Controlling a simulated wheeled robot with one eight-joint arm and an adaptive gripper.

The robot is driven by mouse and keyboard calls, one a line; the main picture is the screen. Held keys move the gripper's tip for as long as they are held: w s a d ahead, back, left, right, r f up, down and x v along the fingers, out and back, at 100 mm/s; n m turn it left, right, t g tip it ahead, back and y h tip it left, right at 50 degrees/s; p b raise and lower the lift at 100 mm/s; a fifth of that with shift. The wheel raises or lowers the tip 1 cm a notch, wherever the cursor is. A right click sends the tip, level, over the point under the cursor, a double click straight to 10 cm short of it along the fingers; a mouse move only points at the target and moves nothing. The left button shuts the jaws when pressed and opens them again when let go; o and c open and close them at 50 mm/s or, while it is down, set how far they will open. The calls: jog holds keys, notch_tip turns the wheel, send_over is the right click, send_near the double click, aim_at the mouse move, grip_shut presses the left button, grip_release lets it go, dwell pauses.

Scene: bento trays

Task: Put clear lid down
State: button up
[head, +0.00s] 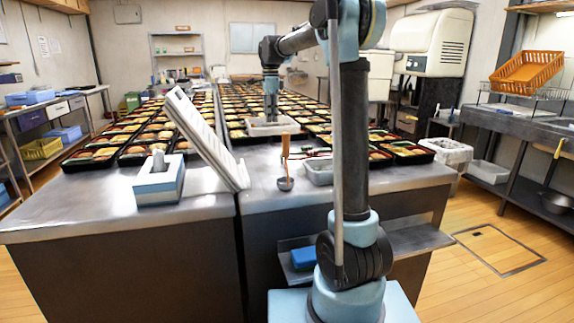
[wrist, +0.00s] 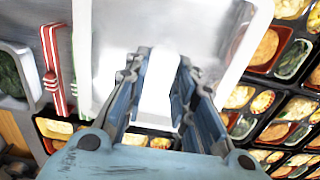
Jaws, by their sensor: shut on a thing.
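Whether the lid touches the tray cannot be told.
Rows of filled black bento trays (head: 160,133) cover the counter around the pale tray. Red-and-white striped pieces (wrist: 53,68) lie left in the wrist view.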

jog(key=shift+a, duration=0.4)
jog(key=shift+f, duration=0.4)
jog(key=shift+s+a+f, duration=0.1)
jog(key=shift+f, duration=4.5)
jog(key=shift+f, duration=0.1)
jog(key=o, duration=0.9)
jog(key=shift+c, duration=0.2)
notch_tip(320, 180, up, 12)
jog(key=shift+r, duration=0.15)
